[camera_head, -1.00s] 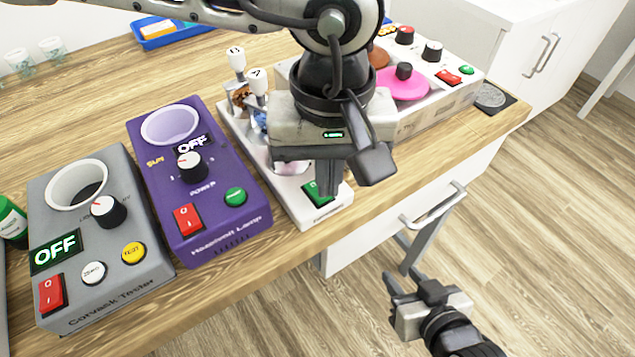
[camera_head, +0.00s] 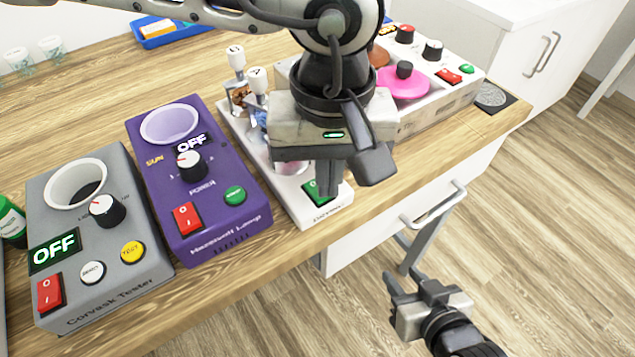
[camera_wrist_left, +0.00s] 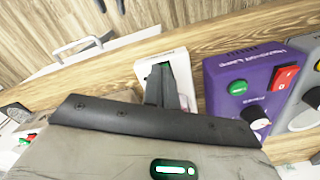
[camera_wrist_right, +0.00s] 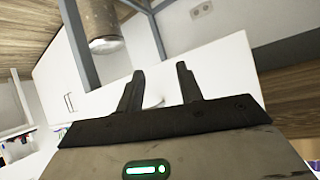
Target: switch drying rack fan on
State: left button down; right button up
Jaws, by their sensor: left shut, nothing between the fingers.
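A white device (camera_head: 307,213) with two white-topped levers (camera_head: 236,59) stands mid-table, and a green switch (camera_head: 315,192) sits at its front end. I cannot read its label, nor tell whether it is the drying rack. My left gripper (camera_head: 328,192) is shut and empty, pointing down with its tip at or just above that switch, which it partly hides. I cannot tell whether they touch. In the left wrist view the finger (camera_wrist_left: 163,85) is over the white device (camera_wrist_left: 180,62). My right gripper (camera_head: 405,280) is open and empty, off the table front, low over the floor.
A purple lamp box (camera_head: 215,215) stands close left of the white device, with a grey tester (camera_head: 115,270) further left. A pale box with a pink disc (camera_head: 402,84) is at the right. A blue tray (camera_head: 170,38) lies behind. A drawer handle (camera_head: 433,207) juts out below the table edge.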

pick_arm(q)
jog(key=shift+f+b, duration=0.8)
jog(key=shift+f, duration=0.05)
dwell(0.3)
notch_tip(320, 180, up, 7)
jog(key=p, duration=0.3)
jog(key=shift+p, duration=0.35)
dwell(0.6)
